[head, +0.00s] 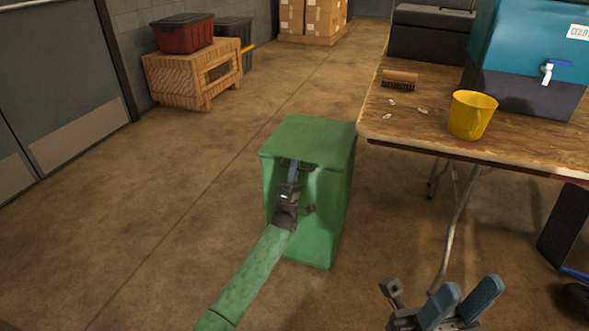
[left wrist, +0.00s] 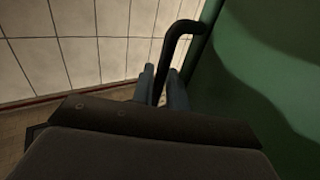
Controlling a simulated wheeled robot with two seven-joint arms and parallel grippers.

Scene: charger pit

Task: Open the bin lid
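The green bin (head: 327,222) stands on the floor left of the table. Its lid (head: 312,138) lies flat on top and looks closed. My left gripper (head: 291,172) is at the bin's front face, just under the lid's front edge. In the left wrist view a black bar handle (left wrist: 184,29) runs down between the two fingers of the left gripper (left wrist: 163,78), beside the green wall. The fingers are close on either side of it and look shut on it. In the head view the handle is mostly hidden. My right gripper (head: 464,291) is open and empty at the lower right.
A wooden crate (head: 175,75) stands far left. The floor left of the bin is clear.

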